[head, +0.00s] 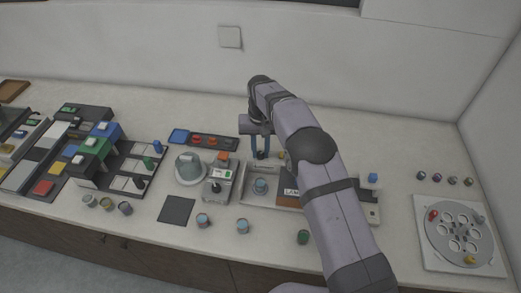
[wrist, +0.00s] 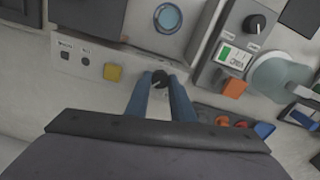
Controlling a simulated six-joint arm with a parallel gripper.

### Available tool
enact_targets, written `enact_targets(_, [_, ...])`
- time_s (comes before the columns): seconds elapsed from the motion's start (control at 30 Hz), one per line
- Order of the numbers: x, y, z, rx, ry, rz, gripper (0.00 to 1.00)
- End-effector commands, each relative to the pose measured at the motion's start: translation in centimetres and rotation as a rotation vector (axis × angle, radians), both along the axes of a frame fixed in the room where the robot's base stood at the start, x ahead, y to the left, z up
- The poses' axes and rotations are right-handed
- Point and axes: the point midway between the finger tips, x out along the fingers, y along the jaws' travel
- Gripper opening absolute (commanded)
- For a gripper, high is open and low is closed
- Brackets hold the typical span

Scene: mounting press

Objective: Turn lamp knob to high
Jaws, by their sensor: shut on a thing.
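The lamp knob (wrist: 160,78) is a small round black knob with a pale pointer mark, on the edge of a light grey panel in the wrist view. My gripper (wrist: 161,88) has its two blue fingers on either side of the knob and is shut on it. The pointer's exact setting is too small to read. In the head view my gripper (head: 261,154) points down at the back of the press unit, and the fingers mostly hide the knob. A yellow square button (wrist: 113,72) and two small dark labelled controls (wrist: 74,55) sit on the same panel.
A grey box with another black knob (wrist: 255,23) and a green-white display (wrist: 234,57) stands close by. A dark tray with red and blue pieces (head: 210,142) lies left of my gripper. A glass dome (head: 190,167) and a round holed plate (head: 460,232) stand farther off.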

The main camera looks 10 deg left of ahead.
Motion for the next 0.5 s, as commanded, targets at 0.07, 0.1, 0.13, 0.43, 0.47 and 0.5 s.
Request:
enact_targets(0.07, [0.17, 0.06, 0.22, 0.003, -0.006, 0.001, 0.0])
enact_targets(0.1, [0.17, 0.06, 0.22, 0.003, -0.007, 0.001, 0.0])
enact_targets(0.13, [0.17, 0.06, 0.22, 0.003, -0.007, 0.001, 0.24])
enact_targets(0.43, [0.08, 0.02, 0.09, 0.002, -0.003, 0.001, 0.4])
enact_targets(0.47, [0.08, 0.02, 0.09, 0.002, -0.003, 0.001, 0.4])
enact_targets(0.5, [0.08, 0.02, 0.11, 0.002, -0.003, 0.001, 0.4])
